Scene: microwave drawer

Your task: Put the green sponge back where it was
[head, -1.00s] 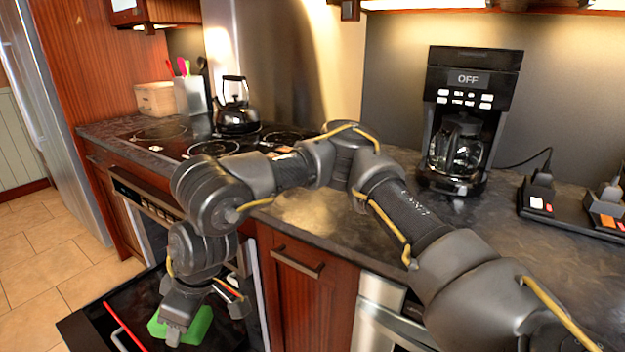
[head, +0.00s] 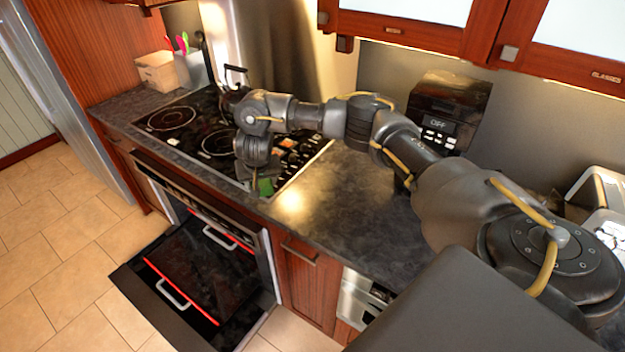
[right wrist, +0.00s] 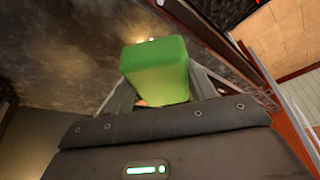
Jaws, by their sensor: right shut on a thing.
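The green sponge (head: 265,187) is held in my right gripper (head: 258,184), near the front right corner of the black cooktop (head: 222,137). In the right wrist view the sponge (right wrist: 157,72) sits between the two fingers of my right gripper (right wrist: 157,95), which are shut on it. The dark countertop shows beyond it there, with the tiled floor at the upper right. I cannot tell whether the sponge touches the surface. The arm hides part of the cooktop. My left gripper is not in view.
The oven door (head: 140,287) is open low in front, with a red-edged dark tray (head: 200,265) above it. The kettle (head: 233,88) stands behind my arm. The counter (head: 335,215) right of the cooktop is clear.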

